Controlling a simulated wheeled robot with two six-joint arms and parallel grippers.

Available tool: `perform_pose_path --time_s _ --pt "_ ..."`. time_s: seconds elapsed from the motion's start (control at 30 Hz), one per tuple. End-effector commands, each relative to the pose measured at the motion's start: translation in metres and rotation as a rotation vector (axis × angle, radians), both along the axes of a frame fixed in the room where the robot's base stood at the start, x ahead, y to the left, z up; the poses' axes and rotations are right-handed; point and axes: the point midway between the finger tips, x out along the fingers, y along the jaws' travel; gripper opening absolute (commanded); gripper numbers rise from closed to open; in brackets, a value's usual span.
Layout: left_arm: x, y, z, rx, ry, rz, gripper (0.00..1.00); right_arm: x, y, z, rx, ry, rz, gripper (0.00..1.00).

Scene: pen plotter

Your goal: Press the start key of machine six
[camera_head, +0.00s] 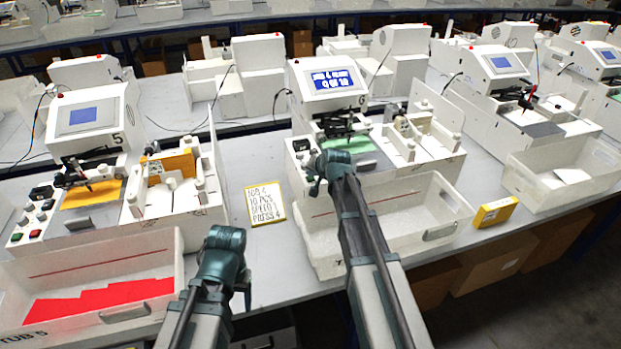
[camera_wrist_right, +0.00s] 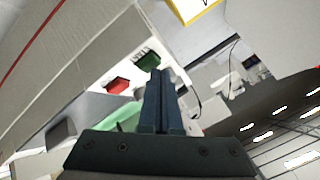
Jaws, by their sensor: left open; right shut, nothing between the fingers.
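Machine six (camera_head: 312,107) is the white plotter in the middle, its blue screen (camera_head: 333,80) lit with white text. My right gripper (camera_head: 331,163) is over the front left of this machine and hides most of its key panel in the head view. In the right wrist view the shut fingers (camera_wrist_right: 160,98) are empty, close to a green key (camera_wrist_right: 148,62) and a red key (camera_wrist_right: 118,84) on the white panel. Whether they touch the green key cannot be told. My left gripper (camera_head: 222,242) is lower left, open, its fingers not clearly seen.
A paper note (camera_head: 265,205) lies on the table between the machines. A white tub (camera_head: 440,232) stands before machine six, with a yellow box (camera_head: 495,212) to its right. Machine five (camera_head: 95,112) is at left; the tub before it (camera_head: 150,255) holds red sheets (camera_head: 105,298).

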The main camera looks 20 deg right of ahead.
Motion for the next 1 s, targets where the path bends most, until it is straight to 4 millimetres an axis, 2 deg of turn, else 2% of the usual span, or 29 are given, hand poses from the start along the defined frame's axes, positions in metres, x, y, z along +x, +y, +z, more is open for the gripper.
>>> perform_pose_path --time_s 0.73,1.0 --pt "0.0 0.0 -0.005 0.0 0.0 0.0 0.67 0.0 0.0 -0.006 0.0 0.001 0.001 0.0" --pt "0.0 0.0 0.005 0.0 0.0 0.0 0.67 0.0 0.0 0.005 0.0 0.001 0.001 0.0"
